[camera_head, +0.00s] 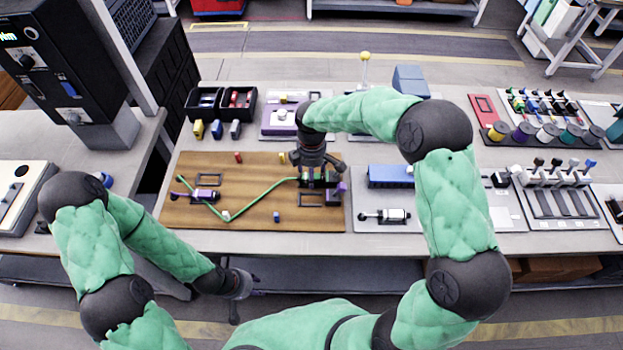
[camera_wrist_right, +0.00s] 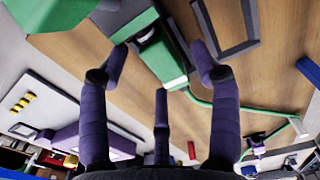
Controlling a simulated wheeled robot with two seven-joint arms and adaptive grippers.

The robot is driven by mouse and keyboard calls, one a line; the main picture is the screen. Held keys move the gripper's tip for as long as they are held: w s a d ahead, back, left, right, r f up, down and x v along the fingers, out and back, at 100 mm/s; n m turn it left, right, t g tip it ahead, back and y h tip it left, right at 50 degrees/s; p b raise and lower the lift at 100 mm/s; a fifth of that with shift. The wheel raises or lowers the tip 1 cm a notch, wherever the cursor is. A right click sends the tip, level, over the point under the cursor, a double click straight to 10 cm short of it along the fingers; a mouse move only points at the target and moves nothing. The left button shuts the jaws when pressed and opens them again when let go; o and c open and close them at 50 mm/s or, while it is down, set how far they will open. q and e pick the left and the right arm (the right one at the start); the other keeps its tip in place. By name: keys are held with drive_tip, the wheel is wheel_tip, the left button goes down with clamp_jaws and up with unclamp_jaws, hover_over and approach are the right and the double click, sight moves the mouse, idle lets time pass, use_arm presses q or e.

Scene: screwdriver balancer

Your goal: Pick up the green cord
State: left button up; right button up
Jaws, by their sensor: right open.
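In the right wrist view the cord (camera_wrist_right: 245,109) leaves this green block (camera_wrist_right: 160,66). My right gripper (camera_wrist_right: 163,68) is open, with its three purple fingers spread around the block's end; I cannot tell whether they touch it. In the head view the right gripper (camera_head: 318,180) partly hides the block. My left gripper (camera_head: 246,298) hangs empty below the table's front edge, fingers spread.
A purple block (camera_head: 336,192) stands close beside the right gripper. A blue box (camera_head: 390,176) and a black-and-white device (camera_head: 385,216) lie to the right on a grey plate. Black bins (camera_head: 222,103) stand behind the board. The board's lower middle is mostly clear.

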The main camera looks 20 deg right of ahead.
drive_tip(key=c, duration=1.3)
drive_tip(key=shift+o, duration=0.2)
drive_tip(key=shift+r, duration=0.2)
